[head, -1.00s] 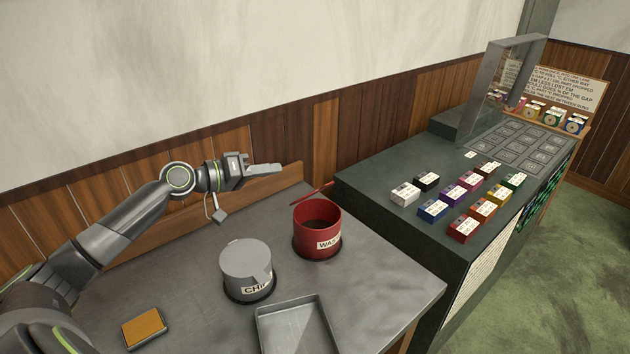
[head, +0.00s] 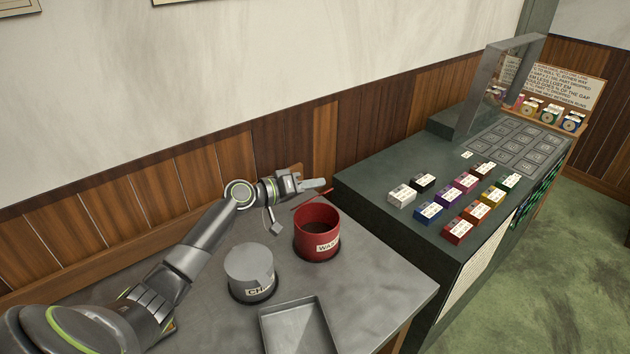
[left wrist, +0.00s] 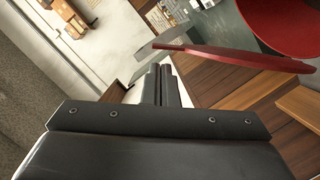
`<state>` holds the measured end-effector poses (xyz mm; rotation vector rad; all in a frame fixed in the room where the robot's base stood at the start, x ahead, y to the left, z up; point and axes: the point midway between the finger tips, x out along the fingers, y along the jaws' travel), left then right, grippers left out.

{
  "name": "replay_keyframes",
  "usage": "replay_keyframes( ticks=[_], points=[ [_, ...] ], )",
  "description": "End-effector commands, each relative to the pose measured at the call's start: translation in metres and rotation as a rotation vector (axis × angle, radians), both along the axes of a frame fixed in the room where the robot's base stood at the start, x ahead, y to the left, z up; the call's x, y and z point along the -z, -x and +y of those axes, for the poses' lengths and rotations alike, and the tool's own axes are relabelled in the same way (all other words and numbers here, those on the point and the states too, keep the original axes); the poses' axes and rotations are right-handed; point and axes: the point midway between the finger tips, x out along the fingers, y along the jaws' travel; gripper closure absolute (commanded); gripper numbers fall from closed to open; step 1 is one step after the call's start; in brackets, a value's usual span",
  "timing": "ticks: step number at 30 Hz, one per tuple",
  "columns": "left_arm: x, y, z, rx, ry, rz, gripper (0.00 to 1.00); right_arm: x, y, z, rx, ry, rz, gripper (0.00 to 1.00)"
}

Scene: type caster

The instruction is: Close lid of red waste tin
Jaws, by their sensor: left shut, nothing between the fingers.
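The red waste tin (head: 318,240) stands upright on the grey bench with its top open. Its red lid (head: 312,198) stands raised at the tin's back edge, seen nearly edge-on. My left gripper (head: 318,184) is shut and empty, just behind and above the raised lid. In the left wrist view the shut fingers (left wrist: 163,84) point toward the lid's edge (left wrist: 230,57), and part of the tin (left wrist: 285,22) shows at the top right. I cannot tell whether the fingers touch the lid. My right gripper is not in view.
A grey lidded tin (head: 250,270) stands left of the waste tin. An empty metal tray (head: 297,325) lies in front. A dark green counter (head: 385,215) with several small boxes stands to the right. The wood-panelled wall (head: 230,160) is close behind my left arm.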

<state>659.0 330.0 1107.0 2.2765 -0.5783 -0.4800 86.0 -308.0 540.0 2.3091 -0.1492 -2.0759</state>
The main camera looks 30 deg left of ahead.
Motion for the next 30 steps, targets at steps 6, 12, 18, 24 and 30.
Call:
replay_keyframes(
  ticks=[6,12,18,24,30],
  points=[
    [0.007,0.003,-0.006,-0.001,0.0,0.001,1.0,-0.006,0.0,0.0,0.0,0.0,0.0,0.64],
    [0.008,0.003,-0.006,-0.001,-0.001,0.001,1.0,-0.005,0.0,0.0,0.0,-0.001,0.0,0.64],
    [0.009,0.004,-0.007,-0.001,-0.007,-0.002,1.0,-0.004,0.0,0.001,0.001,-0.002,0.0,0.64],
    [0.014,0.006,-0.012,0.0,-0.048,-0.019,1.0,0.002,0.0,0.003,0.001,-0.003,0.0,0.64],
    [0.026,0.01,-0.023,0.001,-0.129,-0.054,1.0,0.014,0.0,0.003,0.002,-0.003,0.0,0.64]
  ],
)
